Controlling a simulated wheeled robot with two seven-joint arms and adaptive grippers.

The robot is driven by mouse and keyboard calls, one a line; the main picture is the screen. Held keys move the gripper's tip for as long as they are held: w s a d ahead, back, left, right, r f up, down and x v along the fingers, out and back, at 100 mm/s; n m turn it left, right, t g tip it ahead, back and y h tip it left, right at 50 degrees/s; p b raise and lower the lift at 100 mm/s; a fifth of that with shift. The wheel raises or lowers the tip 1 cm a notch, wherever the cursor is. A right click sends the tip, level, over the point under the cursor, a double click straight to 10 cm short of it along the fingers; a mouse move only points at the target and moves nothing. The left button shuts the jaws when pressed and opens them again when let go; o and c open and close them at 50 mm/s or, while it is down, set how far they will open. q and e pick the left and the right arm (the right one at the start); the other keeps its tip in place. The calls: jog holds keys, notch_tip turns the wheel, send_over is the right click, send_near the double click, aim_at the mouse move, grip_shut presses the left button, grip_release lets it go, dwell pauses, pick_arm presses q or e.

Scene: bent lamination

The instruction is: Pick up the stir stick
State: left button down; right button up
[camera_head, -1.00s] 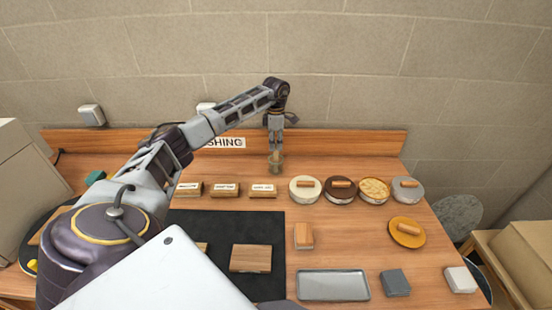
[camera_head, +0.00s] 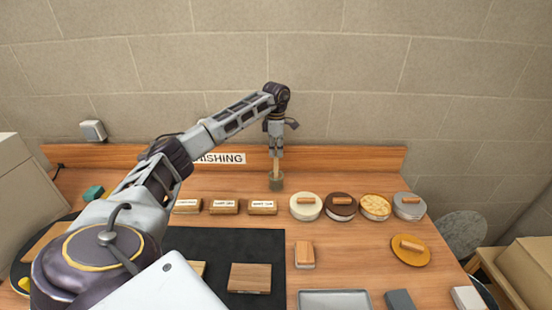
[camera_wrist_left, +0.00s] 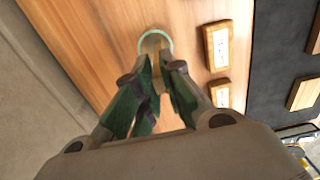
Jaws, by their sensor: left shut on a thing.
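The stir stick (camera_head: 276,166) is a thin pale wooden stick standing upright in a small grey-green cup (camera_head: 276,184) at the back of the bench. My left gripper (camera_head: 276,152) points down above the cup and is shut on the upper part of the stick. In the left wrist view the gripper (camera_wrist_left: 154,75) has its fingers closed together around the stick (camera_wrist_left: 155,62), with the cup rim (camera_wrist_left: 155,36) just beyond the tips. The lower end of the stick is hidden inside the cup. My right gripper is not in view.
Labelled wooden blocks (camera_head: 224,207) stand left of the cup. A wooden backboard (camera_head: 340,158) rises close behind. A black mat (camera_head: 215,244) with wood pieces, a metal tray (camera_head: 334,300) and an orange disc (camera_head: 410,251) lie nearer.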

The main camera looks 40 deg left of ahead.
pick_arm(q)
jog(key=shift+r+b, duration=0.35)
jog(key=shift+r, duration=2.55)
jog(key=shift+d, duration=0.1)
